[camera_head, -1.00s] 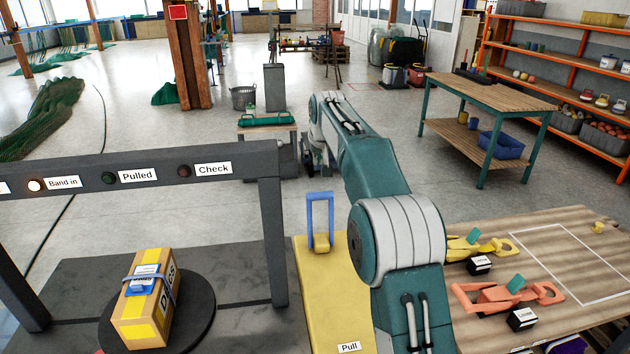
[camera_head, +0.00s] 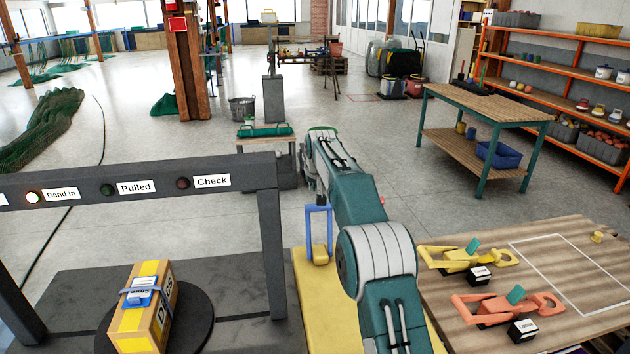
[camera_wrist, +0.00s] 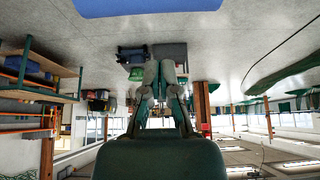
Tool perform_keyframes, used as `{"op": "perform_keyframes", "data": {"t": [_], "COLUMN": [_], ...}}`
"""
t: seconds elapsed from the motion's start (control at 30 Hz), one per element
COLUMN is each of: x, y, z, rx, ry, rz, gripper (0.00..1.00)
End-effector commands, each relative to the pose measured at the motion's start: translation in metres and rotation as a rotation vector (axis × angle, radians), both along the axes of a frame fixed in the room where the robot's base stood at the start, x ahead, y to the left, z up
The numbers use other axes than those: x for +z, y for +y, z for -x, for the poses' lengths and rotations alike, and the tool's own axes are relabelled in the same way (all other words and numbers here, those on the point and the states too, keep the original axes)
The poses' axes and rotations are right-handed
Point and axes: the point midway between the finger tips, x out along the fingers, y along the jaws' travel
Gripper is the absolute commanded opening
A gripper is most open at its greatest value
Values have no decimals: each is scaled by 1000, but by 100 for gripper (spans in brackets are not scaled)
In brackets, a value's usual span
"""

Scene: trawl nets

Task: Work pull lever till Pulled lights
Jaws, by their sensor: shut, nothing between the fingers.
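The pull lever (camera_head: 318,235) is a blue upright loop handle on a yellow base (camera_head: 312,290), right of the dark frame. On the frame, the "Pulled" lamp (camera_head: 107,189) is dark green and unlit. The "Band in" lamp (camera_head: 33,196) glows white, and the "Check" lamp (camera_head: 182,183) is dark red. My gripper (camera_wrist: 160,82) shows in the wrist view with its fingers together and empty. A blue surface, perhaps the lever handle, crosses the top of that view, apart from the fingers.
A yellow box with a blue band (camera_head: 143,308) sits on a dark round turntable (camera_head: 203,318) under the frame. A wooden table (camera_head: 560,255) on the right holds yellow and orange hand tools. A workbench (camera_head: 485,100) stands behind it.

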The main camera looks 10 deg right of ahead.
Motion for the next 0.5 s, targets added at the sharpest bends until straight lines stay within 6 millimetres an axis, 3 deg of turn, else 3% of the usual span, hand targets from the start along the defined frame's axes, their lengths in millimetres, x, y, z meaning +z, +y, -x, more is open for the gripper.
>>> {"op": "perform_keyframes", "data": {"t": [0.1,0.5], "x": [-11,-14], "y": [0,0], "z": [-6,19], "rx": [0,0], "ry": [-1,0], "rz": [0,0], "gripper": [0,0]}}
